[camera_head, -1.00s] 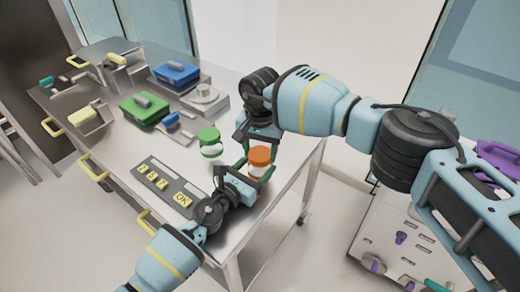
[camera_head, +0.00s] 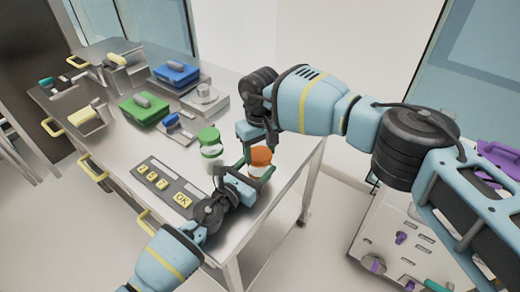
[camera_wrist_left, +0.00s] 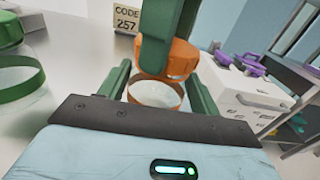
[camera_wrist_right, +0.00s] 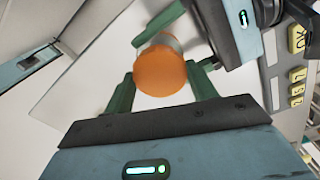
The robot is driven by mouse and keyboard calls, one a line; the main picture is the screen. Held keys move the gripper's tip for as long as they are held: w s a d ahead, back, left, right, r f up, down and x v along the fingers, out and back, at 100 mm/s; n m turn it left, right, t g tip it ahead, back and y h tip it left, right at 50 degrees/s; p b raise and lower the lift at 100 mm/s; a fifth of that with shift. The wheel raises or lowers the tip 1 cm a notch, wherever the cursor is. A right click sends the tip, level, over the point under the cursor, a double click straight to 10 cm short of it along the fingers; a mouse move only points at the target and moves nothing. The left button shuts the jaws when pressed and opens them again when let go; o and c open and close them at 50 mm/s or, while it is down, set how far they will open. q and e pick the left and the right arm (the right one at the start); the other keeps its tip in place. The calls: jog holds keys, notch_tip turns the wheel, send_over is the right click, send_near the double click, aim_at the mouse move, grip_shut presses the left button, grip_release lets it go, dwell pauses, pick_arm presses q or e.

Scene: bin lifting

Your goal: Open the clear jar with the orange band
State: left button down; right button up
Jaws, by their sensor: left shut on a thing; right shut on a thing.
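The clear jar (camera_wrist_left: 155,97) has an orange lid (camera_head: 261,156) and stands near the front right edge of the table. My left gripper (camera_head: 254,174) is shut on the jar body, its green fingers on either side in the left wrist view (camera_wrist_left: 155,85). My right gripper (camera_head: 260,143) comes from above and is shut on the orange lid, which shows between its fingers in the right wrist view (camera_wrist_right: 160,70). The lid is above the clear body; I cannot tell whether it is loosened. The right gripper partly hides the lid in the left wrist view.
A similar jar with a green lid (camera_head: 209,137) stands just left of my grippers. A keypad panel (camera_head: 168,185) with yellow keys lies in front. Blue (camera_head: 177,73) and green (camera_head: 144,108) boxes are further back. A code sign (camera_wrist_left: 126,18) stands behind.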

aim_at(260, 154)
jog(key=shift+r, duration=0.2)
jog(key=shift+r, duration=0.9)
jog(key=shift+r, duration=0.1)
jog(key=shift+r, duration=1.9)
pick_arm(q)
jog(key=shift+c, duration=1.2)
grip_release()
